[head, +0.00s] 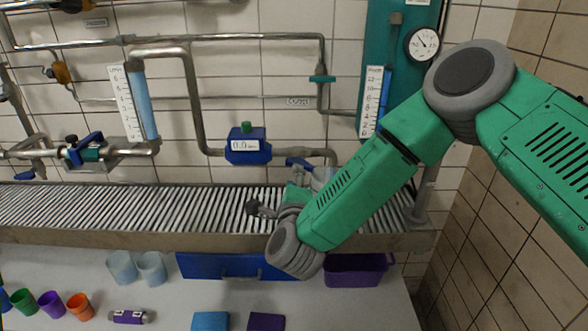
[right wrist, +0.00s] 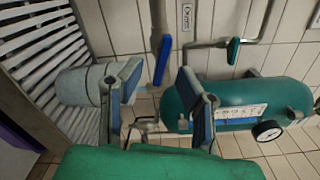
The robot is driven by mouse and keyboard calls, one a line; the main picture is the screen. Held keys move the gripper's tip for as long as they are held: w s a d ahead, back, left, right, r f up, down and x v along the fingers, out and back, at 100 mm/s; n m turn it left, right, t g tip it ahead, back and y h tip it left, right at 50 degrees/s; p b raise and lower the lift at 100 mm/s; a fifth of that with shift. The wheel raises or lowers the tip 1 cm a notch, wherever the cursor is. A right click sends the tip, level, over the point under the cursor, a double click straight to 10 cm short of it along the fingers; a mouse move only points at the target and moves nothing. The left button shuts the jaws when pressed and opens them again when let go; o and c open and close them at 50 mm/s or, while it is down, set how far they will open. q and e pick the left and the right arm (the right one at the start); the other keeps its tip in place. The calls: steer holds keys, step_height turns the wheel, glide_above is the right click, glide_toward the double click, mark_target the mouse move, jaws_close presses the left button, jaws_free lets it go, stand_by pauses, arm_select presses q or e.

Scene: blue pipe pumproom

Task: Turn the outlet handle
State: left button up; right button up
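The outlet handle (head: 298,163) is a blue lever on the metal pipe above the conveyor in the head view. In the right wrist view the blue lever (right wrist: 162,60) stands lengthwise in the upper middle, seen beyond the gap between my fingers. My right gripper (head: 262,209) is low over the conveyor, below and left of the lever in the head view, partly hidden by its own wrist. In the right wrist view my right gripper (right wrist: 161,90) has its two blue-padded fingers spread, with nothing held between them. My left gripper is not in view.
A grey bucket (right wrist: 78,86) stands on the conveyor (head: 130,208) beside my gripper. A teal tank (right wrist: 238,100) with a gauge (head: 422,44) is behind my right arm. A blue flow meter (head: 247,149) sits left of the lever. Cups and a purple bin (head: 352,270) are below.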

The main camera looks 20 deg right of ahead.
steer(key=v, duration=0.6)
steer(key=shift+w, duration=0.1)
stand_by(7.3)
